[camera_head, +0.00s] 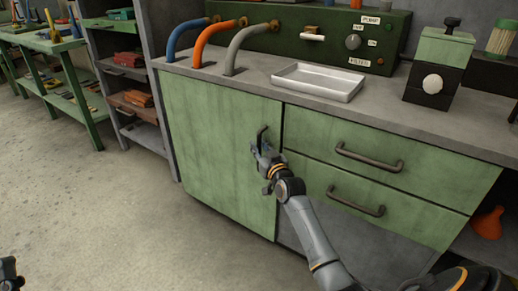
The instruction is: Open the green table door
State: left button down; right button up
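The green table door (215,147) is the tall left panel of the workbench and looks closed, flush with the front. Its dark vertical handle (262,136) sits near the door's upper right edge. My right gripper (259,148) is at the handle, its fingertips overlapping the handle's lower part. Whether the fingers are closed around the handle or only beside it is too small to tell. My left gripper (10,272) shows only partly at the bottom left corner, far from the door.
Two green drawers with dark handles, the upper (370,157) and lower (356,201), are right of the door. A white tray (317,82) and a green control box (340,35) stand on the grey top. Open floor (120,220) lies left of the door.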

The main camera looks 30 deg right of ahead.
jog(key=shift+w, duration=0.15)
grip_shut()
